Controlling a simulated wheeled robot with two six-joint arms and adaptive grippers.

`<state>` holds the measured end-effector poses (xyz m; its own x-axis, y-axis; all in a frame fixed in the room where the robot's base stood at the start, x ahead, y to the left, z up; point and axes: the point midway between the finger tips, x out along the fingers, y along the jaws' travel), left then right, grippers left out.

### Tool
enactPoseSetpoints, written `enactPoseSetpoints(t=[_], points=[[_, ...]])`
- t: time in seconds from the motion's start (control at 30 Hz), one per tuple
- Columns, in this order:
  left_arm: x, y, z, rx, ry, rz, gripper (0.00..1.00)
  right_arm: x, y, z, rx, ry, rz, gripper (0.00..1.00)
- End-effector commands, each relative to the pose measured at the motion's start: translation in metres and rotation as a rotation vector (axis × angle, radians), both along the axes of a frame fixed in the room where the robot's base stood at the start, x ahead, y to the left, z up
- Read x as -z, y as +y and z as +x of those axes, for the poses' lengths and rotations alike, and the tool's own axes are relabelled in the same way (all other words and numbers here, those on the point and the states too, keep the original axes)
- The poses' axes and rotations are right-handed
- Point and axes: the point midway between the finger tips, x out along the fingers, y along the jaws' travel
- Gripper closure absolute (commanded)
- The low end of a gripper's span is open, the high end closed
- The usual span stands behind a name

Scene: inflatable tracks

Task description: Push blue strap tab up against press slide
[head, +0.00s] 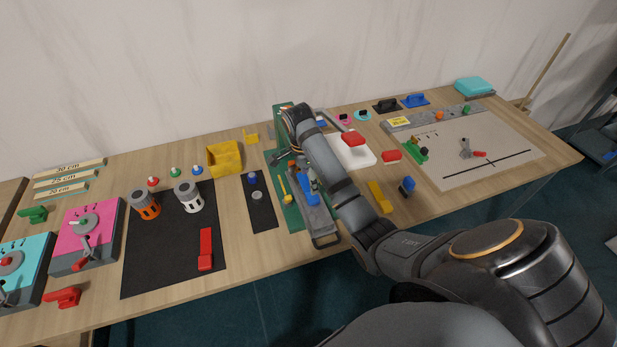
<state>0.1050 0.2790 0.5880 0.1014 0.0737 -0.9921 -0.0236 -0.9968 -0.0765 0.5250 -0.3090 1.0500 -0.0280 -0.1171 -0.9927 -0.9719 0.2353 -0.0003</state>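A grey press-like fixture (316,215) with a handle at its front end lies on a green mat (291,214) near the table's middle. A blue part (309,196) sits on this fixture; I cannot tell for certain whether it is the strap tab or part of the slide. My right arm comes in from the lower right and passes over the fixture's right side, hiding part of it. My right gripper (280,157) points down over the back part of the green mat, behind the blue part. Its fingers are small and partly hidden by the arm. My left gripper is not in view.
A yellow tool (286,191) lies left of the fixture. A black mat (260,207) and a yellow bin (225,157) are farther left. A white tray (359,158) with a red block (354,139), and a yellow block (380,196), lie right of my forearm.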

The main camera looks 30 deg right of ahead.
Motion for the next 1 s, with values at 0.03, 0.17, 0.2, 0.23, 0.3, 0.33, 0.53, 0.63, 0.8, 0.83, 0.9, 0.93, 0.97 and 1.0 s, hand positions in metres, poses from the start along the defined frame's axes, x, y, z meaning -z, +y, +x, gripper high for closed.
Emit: enactPoseSetpoints(t=[0.03,0.17,0.2,0.23,0.3,0.33,0.53,0.63,0.8,0.83,0.9,0.93,0.97,1.0], points=[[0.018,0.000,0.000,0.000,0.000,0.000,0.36,0.018,-0.001,0.000,0.000,0.000,0.000,0.31],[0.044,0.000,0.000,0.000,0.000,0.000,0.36,0.044,-0.004,-0.001,-0.001,0.000,0.000,0.31],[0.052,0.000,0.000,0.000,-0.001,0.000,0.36,0.052,-0.005,-0.001,-0.001,0.000,0.000,0.31],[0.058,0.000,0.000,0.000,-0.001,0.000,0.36,0.058,-0.006,-0.001,-0.001,-0.001,0.000,0.31],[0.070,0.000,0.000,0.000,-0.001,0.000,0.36,0.070,-0.007,-0.002,-0.001,-0.001,0.000,0.31],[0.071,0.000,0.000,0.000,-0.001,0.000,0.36,0.073,-0.008,-0.002,-0.001,0.000,-0.001,0.31],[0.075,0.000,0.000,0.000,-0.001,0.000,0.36,0.085,-0.010,-0.002,-0.001,-0.001,0.000,0.31],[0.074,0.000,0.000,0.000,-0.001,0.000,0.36,0.084,-0.010,-0.002,-0.001,-0.001,0.000,0.31],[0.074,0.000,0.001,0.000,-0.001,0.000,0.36,0.084,-0.010,-0.002,-0.002,-0.001,0.000,0.41],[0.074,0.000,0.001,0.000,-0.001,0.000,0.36,0.084,-0.010,-0.002,-0.002,-0.001,0.000,0.45],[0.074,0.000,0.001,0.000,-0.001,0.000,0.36,0.084,-0.010,-0.002,-0.002,-0.001,0.000,0.54],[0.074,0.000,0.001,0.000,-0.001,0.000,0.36,0.084,-0.010,-0.002,-0.002,-0.001,0.000,0.58],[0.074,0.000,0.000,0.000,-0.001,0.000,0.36,0.084,-0.010,-0.002,-0.002,-0.001,0.000,0.62],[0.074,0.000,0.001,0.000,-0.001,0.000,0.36,0.084,-0.010,-0.002,-0.002,-0.001,0.000,0.68]])
